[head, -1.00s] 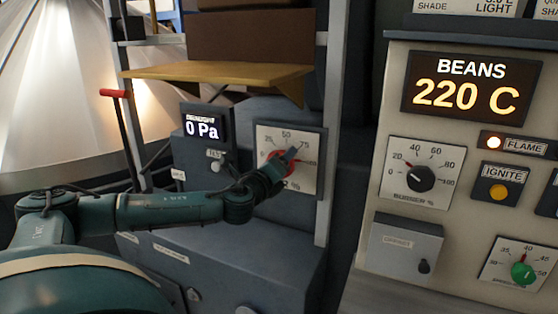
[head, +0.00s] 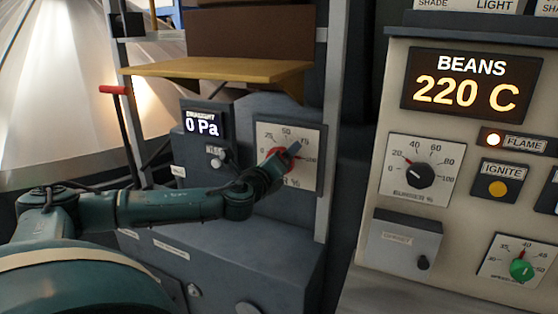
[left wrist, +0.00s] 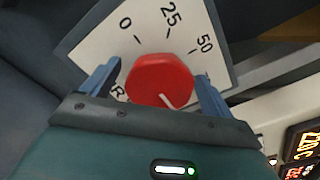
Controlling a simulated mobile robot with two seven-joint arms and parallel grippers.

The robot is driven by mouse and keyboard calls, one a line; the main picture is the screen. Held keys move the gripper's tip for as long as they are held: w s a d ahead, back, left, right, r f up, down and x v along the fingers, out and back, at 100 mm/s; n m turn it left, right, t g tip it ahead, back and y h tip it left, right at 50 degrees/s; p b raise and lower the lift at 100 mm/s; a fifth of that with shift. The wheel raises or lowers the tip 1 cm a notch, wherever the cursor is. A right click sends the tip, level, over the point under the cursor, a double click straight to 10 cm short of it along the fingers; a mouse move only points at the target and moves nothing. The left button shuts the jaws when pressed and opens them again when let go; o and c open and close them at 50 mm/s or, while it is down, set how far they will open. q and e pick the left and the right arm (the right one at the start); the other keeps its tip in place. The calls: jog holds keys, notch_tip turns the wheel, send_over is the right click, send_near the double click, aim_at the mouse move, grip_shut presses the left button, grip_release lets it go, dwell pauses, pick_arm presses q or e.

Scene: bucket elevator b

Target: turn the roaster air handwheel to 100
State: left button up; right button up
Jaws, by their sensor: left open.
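The red roaster air handwheel (head: 279,153) sits on a white dial plate (head: 311,177) with a percent scale. In the left wrist view the red handwheel (left wrist: 158,76) is close up, with 0, 25 and 50 showing around it. Its white pointer line points to the lower right, where the scale is hidden behind my gripper. My left gripper (head: 290,153) is at the dial and partly covers the handwheel. In the left wrist view its blue fingers (left wrist: 155,88) are open, one on each side of the handwheel; I cannot tell whether they touch it.
A display (head: 203,125) reading 0 Pa is left of the dial. A yellow shelf (head: 215,69) is above, and a grey post (head: 331,130) stands right of the dial. A control panel (head: 377,105) with the burner knob (head: 420,176) and a 220 C display is further right.

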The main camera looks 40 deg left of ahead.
pick_arm(q)
jog(key=shift+s+d, duration=0.1)
jog(key=shift+s, duration=0.2)
jog(key=b+v, duration=0.4)
jog(key=v, duration=0.8)
jog(key=shift+s, duration=0.3)
pick_arm(e)
jog(key=shift+w+a+f+t, duration=0.25)
jog(key=shift+a+f+t, duration=0.15)
jog(key=shift+a+f, duration=0.05)
jog(key=shift+w, duration=0.1)
